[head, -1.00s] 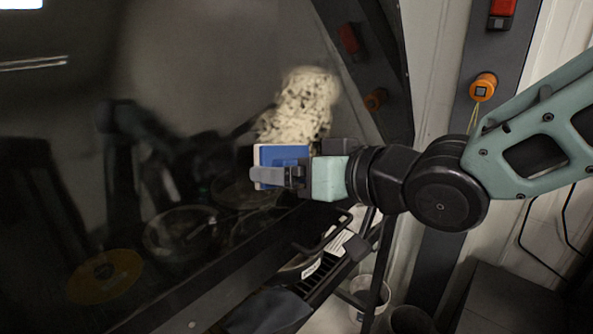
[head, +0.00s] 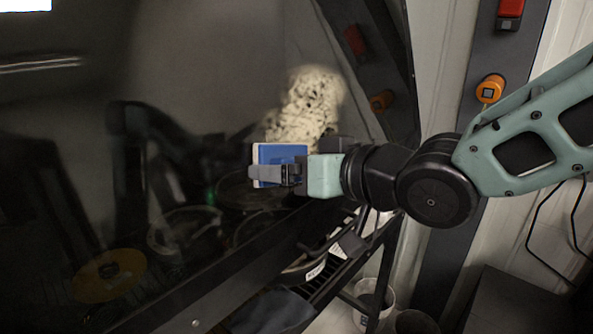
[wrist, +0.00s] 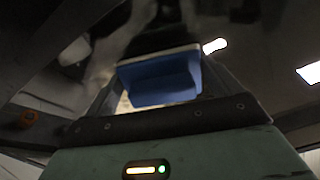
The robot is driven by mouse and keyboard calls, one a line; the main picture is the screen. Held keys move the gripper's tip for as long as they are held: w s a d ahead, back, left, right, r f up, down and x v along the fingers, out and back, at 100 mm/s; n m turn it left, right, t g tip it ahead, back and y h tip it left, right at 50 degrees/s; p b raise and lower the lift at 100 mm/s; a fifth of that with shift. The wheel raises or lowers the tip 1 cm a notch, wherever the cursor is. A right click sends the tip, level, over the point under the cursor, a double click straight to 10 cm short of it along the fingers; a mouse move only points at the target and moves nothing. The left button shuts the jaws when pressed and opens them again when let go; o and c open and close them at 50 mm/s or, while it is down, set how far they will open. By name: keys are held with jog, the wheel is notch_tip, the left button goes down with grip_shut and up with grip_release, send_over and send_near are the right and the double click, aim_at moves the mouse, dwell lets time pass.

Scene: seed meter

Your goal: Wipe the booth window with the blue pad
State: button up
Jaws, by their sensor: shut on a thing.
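The booth window (head: 200,90) is a large dark reflective pane on the left of the head view. A pale, dark-speckled smear (head: 308,105) shows on it just above my gripper. My gripper (head: 277,174) is shut on the blue pad (head: 281,154), which has a pale face turned to the pane. The pad also shows in the wrist view (wrist: 160,82), held between the fingers. The pad is at or very near the glass, below the smear; I cannot tell whether it touches.
A dark frame (head: 220,290) runs below the pane, with a shelf holding pans and a dark cloth (head: 272,312) under it. An orange button (head: 490,89) is on the post at right. A white bucket (head: 372,300) stands low on the floor.

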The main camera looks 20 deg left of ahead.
jog(key=shift+a, duration=0.2)
jog(key=shift+w, duration=0.1)
jog(key=shift+w+d+r+p, duration=0.15)
jog(key=shift+w+d+p, duration=0.25)
jog(key=shift+w+p, duration=0.35)
jog(key=shift+w+d+p, duration=0.2)
jog(key=shift+w, duration=0.3)
jog(key=shift+w+d+p, duration=0.2)
jog(key=shift+w, duration=0.25)
